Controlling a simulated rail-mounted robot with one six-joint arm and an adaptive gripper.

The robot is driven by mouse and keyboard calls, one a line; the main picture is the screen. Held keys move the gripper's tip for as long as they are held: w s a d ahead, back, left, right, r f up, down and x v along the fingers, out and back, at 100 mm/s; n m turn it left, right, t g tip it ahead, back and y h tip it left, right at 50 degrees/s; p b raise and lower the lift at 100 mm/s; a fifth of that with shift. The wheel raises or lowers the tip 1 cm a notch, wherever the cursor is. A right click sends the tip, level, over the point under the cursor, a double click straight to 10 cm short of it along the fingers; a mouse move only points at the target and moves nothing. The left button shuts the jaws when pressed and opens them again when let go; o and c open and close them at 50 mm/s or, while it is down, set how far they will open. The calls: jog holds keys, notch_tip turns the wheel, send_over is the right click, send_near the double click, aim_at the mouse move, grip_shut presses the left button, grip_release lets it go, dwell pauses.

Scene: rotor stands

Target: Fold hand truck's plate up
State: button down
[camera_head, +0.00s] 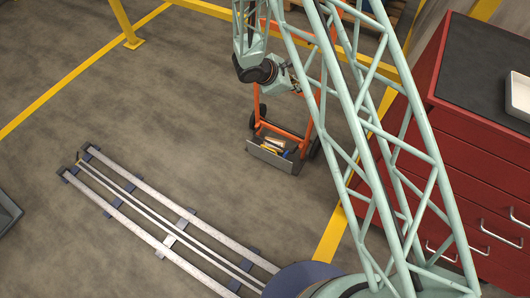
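An orange hand truck (258,101) stands upright on the floor at the upper middle, with dark wheels at its sides. Its grey plate (262,155) is at the bottom and sticks out toward the camera, low near the floor. Small yellowish and blue items (273,147) show at the plate, between it and the frame. My gripper (299,88) is small in view, above the plate and in front of the truck's upper frame. Whether it touches the frame, and whether its fingers are open, I cannot tell. My lattice arm hides part of the truck's right side.
A red drawer cabinet (462,133) with a white tray (519,97) stands at the right. Yellow rails (123,22) run behind the truck. My floor rail lies at the lower left. The floor (160,110) left of the truck is clear.

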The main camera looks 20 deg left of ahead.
jog(key=s+a+f+n+y, duration=0.1)
jog(key=s+a+f+n, duration=0.15)
jog(key=f, duration=0.45)
jog(key=s+a+f+n, duration=0.1)
jog(key=a+f, duration=0.3)
jog(key=f, duration=0.2)
jog(key=s+a+f+n+y, duration=0.1)
jog(key=s+a+f+n, duration=0.1)
jog(key=a+f, duration=0.35)
jog(key=s+a+f+n, duration=0.1)
jog(key=s+f, duration=0.2)
jog(key=f, duration=0.4)
jog(key=s+a+f+n+y+p, duration=0.1)
jog(key=s+f, duration=0.3)
jog(key=f, duration=0.4)
jog(key=s+a+f+n+y, duration=0.1)
jog(key=s+f+n, duration=0.2)
jog(key=f, duration=0.4)
jog(key=shift+s+a+f+t+p, duration=0.3)
jog(key=shift+s+f, duration=0.05)
jog(key=shift+s, duration=0.3)
jog(key=w+r+b+x, duration=0.1)
jog(key=x, duration=0.5)
jog(key=w+b+x, duration=0.1)
jog(key=b+x, duration=0.1)
jog(key=x, duration=0.4)
jog(key=shift+w+d, duration=0.3)
jog(key=shift+d, duration=0.1)
jog(key=shift+r, duration=0.1)
